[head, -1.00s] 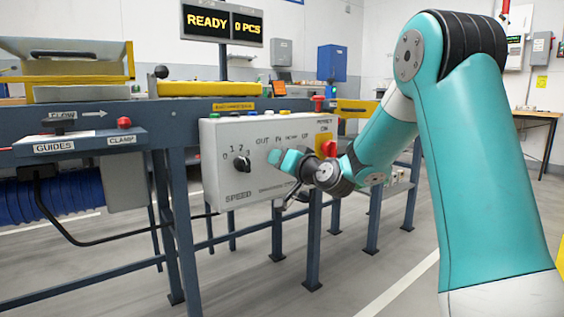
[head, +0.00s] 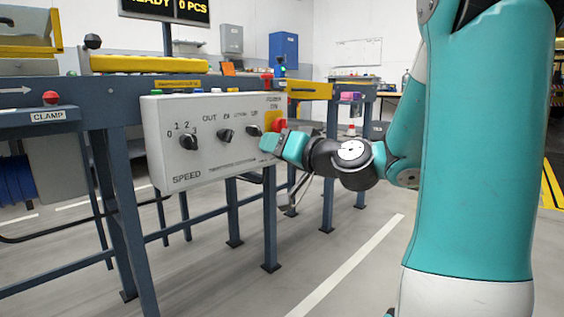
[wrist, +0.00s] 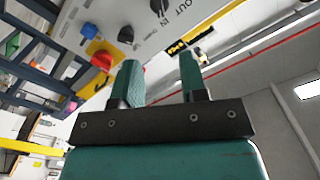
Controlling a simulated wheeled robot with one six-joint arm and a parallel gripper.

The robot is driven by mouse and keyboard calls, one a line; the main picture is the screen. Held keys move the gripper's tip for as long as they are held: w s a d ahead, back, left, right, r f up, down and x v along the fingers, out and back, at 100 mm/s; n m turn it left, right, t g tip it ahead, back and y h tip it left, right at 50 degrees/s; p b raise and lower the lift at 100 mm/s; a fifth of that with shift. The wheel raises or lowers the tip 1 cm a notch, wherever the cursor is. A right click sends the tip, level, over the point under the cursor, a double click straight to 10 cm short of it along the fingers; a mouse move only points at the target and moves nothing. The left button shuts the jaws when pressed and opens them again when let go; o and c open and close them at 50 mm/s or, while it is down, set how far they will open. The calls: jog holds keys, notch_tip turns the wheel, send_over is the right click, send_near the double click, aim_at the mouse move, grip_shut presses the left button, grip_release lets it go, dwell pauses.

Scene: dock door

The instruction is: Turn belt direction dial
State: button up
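The grey control panel (head: 205,165) carries three black dials in the head view. The middle dial (head: 226,135), marked OUT and IN, is the belt direction dial; its pointer direction is too small to tell. In the wrist view, a black dial (wrist: 159,5) beside the IN and OUT lettering is cut by the top edge. My gripper (head: 270,144) is in front of the panel's right end, to the right of the middle dial and apart from it. In the wrist view its two teal fingers (wrist: 161,78) are spread with nothing between them.
The speed dial (head: 188,142) is left of the middle dial, and another dial (head: 254,130) is close to my gripper. A red rotary switch (wrist: 101,61) on a yellow plate is beside it. Coloured buttons line the panel's top. The floor in front is clear.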

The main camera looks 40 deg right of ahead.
jog(key=shift+s+b, duration=0.6)
jog(key=shift+s, duration=0.15)
jog(key=s+a+r+n+g+y+p, duration=0.15)
jog(key=a+n+g+y+p, duration=0.35)
jog(key=a, duration=0.5)
jog(key=s+a+r+n+g+y+p, duration=0.1)
jog(key=s+a+n+g+y+p, duration=0.15)
jog(key=a+g+p, duration=0.6)
jog(key=s+a+r+n+g+h+p, duration=0.2)
jog(key=s+a+n+p, duration=0.15)
jog(key=s, duration=0.35)
jog(key=s+a+r+n+g+h+p, duration=0.1)
jog(key=s+a+n+g+h+p, duration=0.1)
jog(key=s+a+p, duration=0.3)
notch_tip(320, 180, up, 38)
jog(key=s+p, duration=0.1)
jog(key=p, duration=3.5)
jog(key=shift+s+f, duration=0.2)
jog(key=shift+s, duration=0.15)
jog(key=shift+d+g, duration=0.1)
jog(key=shift+g, duration=0.15)
